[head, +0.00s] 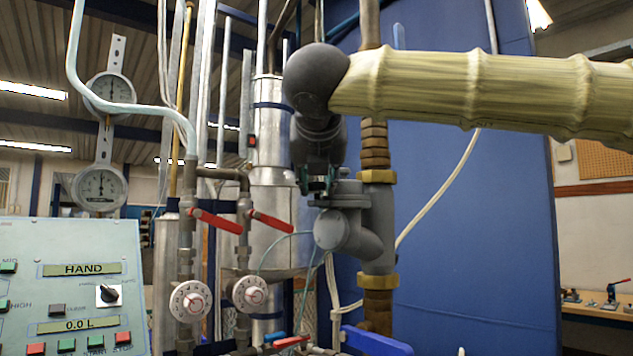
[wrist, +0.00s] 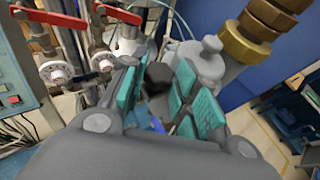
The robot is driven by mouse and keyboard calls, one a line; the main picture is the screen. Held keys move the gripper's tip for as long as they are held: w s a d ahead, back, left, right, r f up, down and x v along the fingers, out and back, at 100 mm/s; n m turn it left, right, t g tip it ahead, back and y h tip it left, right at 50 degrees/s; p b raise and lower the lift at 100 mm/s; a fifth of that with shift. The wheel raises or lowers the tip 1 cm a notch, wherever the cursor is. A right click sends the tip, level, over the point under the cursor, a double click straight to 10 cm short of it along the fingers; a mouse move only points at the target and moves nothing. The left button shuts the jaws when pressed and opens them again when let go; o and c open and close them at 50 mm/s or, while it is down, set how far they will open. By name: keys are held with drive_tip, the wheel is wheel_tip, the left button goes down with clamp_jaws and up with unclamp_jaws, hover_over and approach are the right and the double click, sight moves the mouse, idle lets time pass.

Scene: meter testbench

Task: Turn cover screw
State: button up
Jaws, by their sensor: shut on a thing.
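My gripper (head: 318,186) points down at the left side of the grey pipe fitting (head: 377,230), by its flanged top. In the wrist view my gripper (wrist: 166,100) has its teal pads drawn in around a small dark piece (wrist: 157,80), which looks like the cover screw. The pads and fingers hide most of it. The fitting's grey body with a rounded knob (wrist: 211,46) stands just beyond the right pad. In the head view this knob (head: 343,172) sits just right of the fingertips.
Brass collars (head: 378,176) join the fitting to the upright pipe. Red-handled valves (head: 215,221) and white dials (head: 190,301) stand to the left, beside a control panel (head: 75,285). A blue panel (head: 480,220) stands behind. Thin hoses run near the fitting.

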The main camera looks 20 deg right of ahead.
idle(0.3)
drive_tip(key=o, duration=1)
drive_tip(key=v, duration=1.2)
drive_tip(key=shift+s+d, duration=0.1)
drive_tip(key=shift+d, duration=0.05)
